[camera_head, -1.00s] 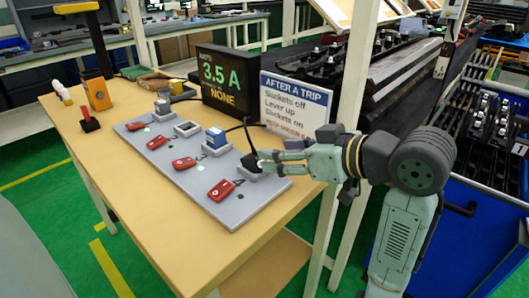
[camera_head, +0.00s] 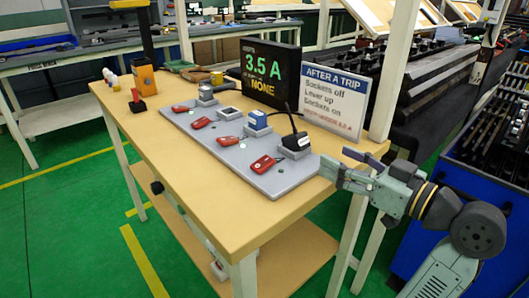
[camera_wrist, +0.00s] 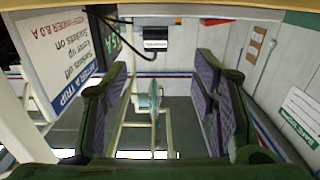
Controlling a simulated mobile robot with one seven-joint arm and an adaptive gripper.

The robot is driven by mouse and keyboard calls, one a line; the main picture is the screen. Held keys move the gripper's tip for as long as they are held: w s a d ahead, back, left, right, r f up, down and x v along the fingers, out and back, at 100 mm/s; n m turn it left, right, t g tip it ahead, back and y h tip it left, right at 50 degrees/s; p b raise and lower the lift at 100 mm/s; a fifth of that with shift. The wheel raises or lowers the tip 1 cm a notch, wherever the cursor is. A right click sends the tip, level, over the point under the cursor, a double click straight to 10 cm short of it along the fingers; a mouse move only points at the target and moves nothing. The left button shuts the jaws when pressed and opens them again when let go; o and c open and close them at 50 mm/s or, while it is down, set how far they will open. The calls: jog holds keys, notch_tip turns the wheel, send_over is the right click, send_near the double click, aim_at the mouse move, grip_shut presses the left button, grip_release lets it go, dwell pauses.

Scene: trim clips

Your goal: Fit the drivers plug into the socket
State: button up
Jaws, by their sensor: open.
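A black plug (camera_head: 295,141) with a black cable stands on the rightmost socket (camera_head: 296,153) of a grey board (camera_head: 285,185). I cannot tell whether it is fully seated, and no label shows which plug is the drivers one. It also shows in the wrist view (camera_wrist: 155,32), ahead of the fingers. A blue plug (camera_head: 258,119) and a grey plug (camera_head: 205,91) stand in other sockets; the socket between them (camera_head: 228,113) looks empty. My gripper (camera_head: 352,166) is open and empty, right of the board and apart from the black plug. In the wrist view its fingers (camera_wrist: 162,65) are spread wide.
Several red levers (camera_head: 264,164) line the board's front. A display (camera_head: 268,72) reading 3.5 A and NONE and an "AFTER A TRIP" sign (camera_head: 333,98) stand behind. An orange block (camera_head: 144,77) is at the table's far left. A white post (camera_head: 395,75) rises beside my arm.

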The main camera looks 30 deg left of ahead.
aim_at(303, 138)
jog(key=p+x, duration=0.1)
jog(key=x, duration=0.4)
jog(key=shift+w+a+f, duration=0.1)
jog(key=shift+w+a, duration=0.05)
jog(key=shift+w, duration=0.05)
jog(key=p+x, duration=0.1)
jog(key=x, duration=0.3)
jog(key=shift+w+p, duration=0.15)
jog(key=shift+p, duration=0.25)
jog(key=shift+w+a, duration=0.25)
jog(key=shift+a, duration=0.3)
jog(key=shift+c, duration=0.5)
grip_shut()
jog(key=shift+r, duration=0.3)
